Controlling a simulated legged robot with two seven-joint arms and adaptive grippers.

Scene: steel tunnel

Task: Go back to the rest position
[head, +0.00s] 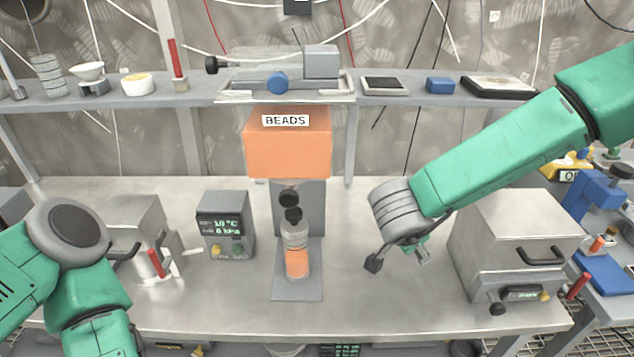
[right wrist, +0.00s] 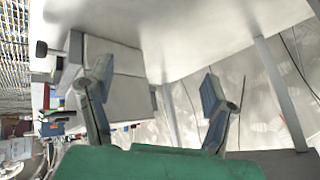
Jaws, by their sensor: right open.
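My right gripper (head: 398,258) hangs above the bench, between the bead dispenser and the metal box at the right. In the right wrist view its two fingers (right wrist: 157,88) stand wide apart with nothing between them. My left arm comes in at the lower left of the head view, and its gripper is outside the picture. A bottle with orange contents (head: 297,258) stands upright under the orange BEADS dispenser (head: 288,150). My right gripper is to the right of the bottle and apart from it.
A metal box with a handle (head: 520,243) stands at the bench's right; it also shows in the right wrist view (right wrist: 128,90). A small display unit (head: 225,225) and another metal box (head: 137,222) stand at left. A shelf (head: 200,97) crosses behind. The bench (head: 355,300) is clear at front centre.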

